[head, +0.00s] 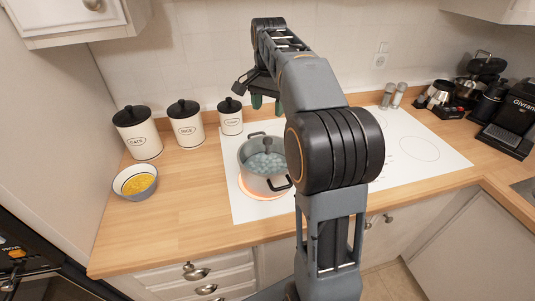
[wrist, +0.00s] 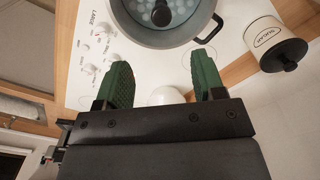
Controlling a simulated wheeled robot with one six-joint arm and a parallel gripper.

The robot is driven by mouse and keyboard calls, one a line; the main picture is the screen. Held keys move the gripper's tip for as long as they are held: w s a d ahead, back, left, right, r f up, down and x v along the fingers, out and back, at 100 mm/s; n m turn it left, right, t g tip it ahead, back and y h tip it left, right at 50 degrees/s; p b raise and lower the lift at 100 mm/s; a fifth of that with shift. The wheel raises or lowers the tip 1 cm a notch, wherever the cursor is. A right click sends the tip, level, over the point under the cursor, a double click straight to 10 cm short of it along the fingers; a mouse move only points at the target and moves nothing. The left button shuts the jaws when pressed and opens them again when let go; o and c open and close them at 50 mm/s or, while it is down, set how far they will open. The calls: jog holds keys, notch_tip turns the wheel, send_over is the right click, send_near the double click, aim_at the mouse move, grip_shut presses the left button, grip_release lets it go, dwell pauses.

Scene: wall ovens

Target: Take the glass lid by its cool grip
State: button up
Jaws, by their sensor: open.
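The glass lid (head: 257,162) sits on a grey pot with dark side handles. Pale bubbles show through it. Its black knob grip (head: 267,146) stands up in the middle; in the wrist view the knob (wrist: 161,15) is at the top edge, and the lid is cut off there. The pot (head: 262,182) stands on a glowing orange burner. My gripper (head: 267,103) is above and behind the pot in the head view, partly hidden by my arm. In the wrist view its green fingers (wrist: 164,82) are wide apart with nothing held, and the knob lies beyond their tips.
The white cooktop (head: 240,207) has control knobs. Oats (head: 138,138), rice (head: 187,131) and sugar (head: 231,122) canisters stand left of it, with a bowl of yellow food (head: 137,184). Two shakers (head: 393,97) and coffee machines (head: 507,115) are at right. The front-left counter is clear.

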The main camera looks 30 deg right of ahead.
aim_at(267, 139)
notch_tip(267, 139, down, 12)
jog(key=shift+a, duration=0.1)
dwell(0.5)
jog(key=shift+c, duration=0.4)
jog(key=shift+w, duration=0.1)
grip_shut()
